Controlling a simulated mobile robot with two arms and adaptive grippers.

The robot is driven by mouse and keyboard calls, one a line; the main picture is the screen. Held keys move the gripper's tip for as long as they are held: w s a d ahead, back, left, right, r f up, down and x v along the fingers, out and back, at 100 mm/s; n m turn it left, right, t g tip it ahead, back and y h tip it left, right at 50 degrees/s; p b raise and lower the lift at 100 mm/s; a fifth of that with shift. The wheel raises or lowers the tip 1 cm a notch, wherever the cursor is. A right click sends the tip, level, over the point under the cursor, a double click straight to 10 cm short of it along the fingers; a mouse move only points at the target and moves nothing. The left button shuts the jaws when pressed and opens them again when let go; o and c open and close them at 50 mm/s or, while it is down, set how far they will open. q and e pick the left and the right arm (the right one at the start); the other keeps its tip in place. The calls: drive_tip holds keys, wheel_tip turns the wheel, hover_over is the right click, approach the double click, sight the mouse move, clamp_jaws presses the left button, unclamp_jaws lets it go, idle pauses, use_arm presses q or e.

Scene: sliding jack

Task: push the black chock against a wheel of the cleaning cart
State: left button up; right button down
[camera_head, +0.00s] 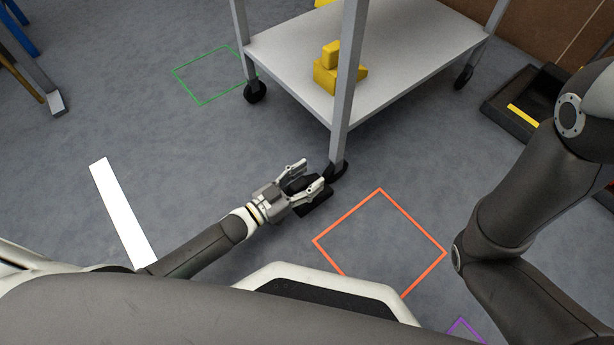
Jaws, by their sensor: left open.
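The cleaning cart (400,50) is a grey shelf on square posts with black wheels. Its nearest wheel (337,171) stands below the front post. The black chock (318,207) lies on the floor just left of and below that wheel. It is partly hidden by my left gripper (315,174), which is open with its fingers at the chock and pointing toward the wheel. I cannot tell if the chock touches the wheel. Another cart wheel (255,91) is at the left post and one (464,77) at the right. My right gripper is not in view; my right arm shows at the right edge.
Yellow blocks (334,75) sit on the cart's shelf. Green (202,103), orange (347,211) and purple (461,319) outlines and a white strip (122,212) mark the floor. A black item with a yellow stripe (524,116) is at right. Floor left of the cart is clear.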

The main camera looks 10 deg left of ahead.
use_arm(q)
drive_tip(key=v, duration=1.2)
